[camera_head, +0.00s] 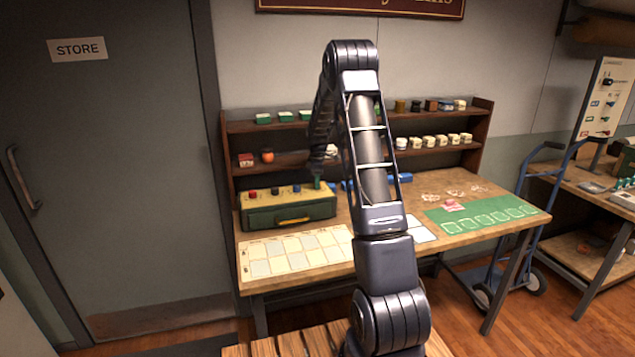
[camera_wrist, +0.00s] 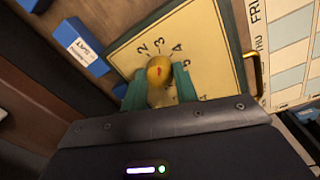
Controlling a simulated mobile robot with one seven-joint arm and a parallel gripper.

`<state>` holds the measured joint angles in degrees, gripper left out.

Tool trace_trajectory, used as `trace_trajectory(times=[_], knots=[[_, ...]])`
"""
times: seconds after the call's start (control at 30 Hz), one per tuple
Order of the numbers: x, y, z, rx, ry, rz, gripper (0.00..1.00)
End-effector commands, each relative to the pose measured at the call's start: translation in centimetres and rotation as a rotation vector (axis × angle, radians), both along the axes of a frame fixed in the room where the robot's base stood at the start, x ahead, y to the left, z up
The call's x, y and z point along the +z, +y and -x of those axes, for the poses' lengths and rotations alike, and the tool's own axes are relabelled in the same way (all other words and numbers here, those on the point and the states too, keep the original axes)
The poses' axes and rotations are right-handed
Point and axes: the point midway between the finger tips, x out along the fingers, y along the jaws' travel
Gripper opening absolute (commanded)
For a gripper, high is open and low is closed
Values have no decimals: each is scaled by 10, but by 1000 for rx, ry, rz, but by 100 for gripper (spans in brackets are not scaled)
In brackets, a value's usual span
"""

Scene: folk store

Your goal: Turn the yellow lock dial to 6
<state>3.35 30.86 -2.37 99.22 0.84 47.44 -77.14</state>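The yellow lock dial (camera_wrist: 160,67) is a round knob with a small red mark, on a pale yellow panel (camera_wrist: 207,40) with printed numbers. I read 2, 3, 4 and 5 around its far side; the 6 I cannot make out, and which number the mark points at is unclear. My gripper (camera_wrist: 160,78) has its green fingers on both sides of the dial, close against it, and looks shut on it. In the head view my gripper (camera_head: 317,180) is at the right end of the green lock box (camera_head: 290,213), hiding the yellow dial there.
Other dials, red (camera_head: 252,194) and dark (camera_head: 274,190), stand on the same box. A day chart (camera_head: 295,252) lies in front. Blue blocks (camera_wrist: 77,36) lie beside the box, a green mat (camera_head: 485,215) at right. A shelf (camera_head: 280,160) stands behind.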

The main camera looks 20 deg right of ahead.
Motion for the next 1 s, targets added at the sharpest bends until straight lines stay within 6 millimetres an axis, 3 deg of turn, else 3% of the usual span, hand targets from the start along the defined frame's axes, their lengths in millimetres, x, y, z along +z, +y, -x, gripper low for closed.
trace_trajectory(times=[0.47,1.0], knots=[[0,0,0,-87,-1,0,7],[0,0,0,-555,-2,1,7]])
